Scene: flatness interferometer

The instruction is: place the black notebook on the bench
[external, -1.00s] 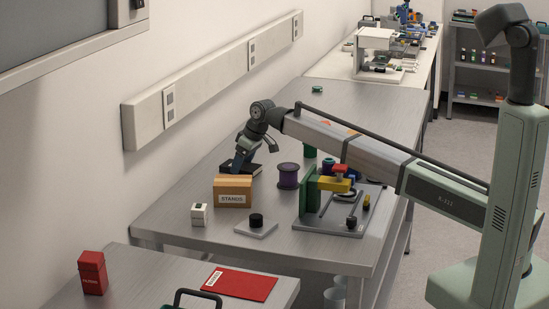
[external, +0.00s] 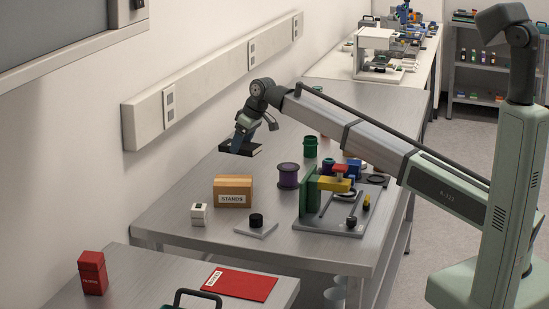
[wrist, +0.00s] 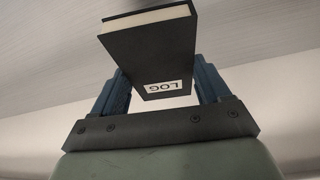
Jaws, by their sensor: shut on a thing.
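The black notebook (external: 240,148) is held in the air above the bench (external: 185,206), behind the cardboard box. My gripper (external: 254,143) is shut on it. In the wrist view the notebook (wrist: 150,55) has a white LOG label and pale page edges. It sits between the two blue fingers of my gripper (wrist: 160,90). In the external view the notebook looks roughly level, and a gap shows between it and the box top.
A cardboard box marked STANDS (external: 233,193), a purple spool (external: 288,176), a green container (external: 310,147), a small white box (external: 199,214) and the interferometer fixture (external: 335,215) stand on the bench. The wall rail (external: 215,80) runs behind.

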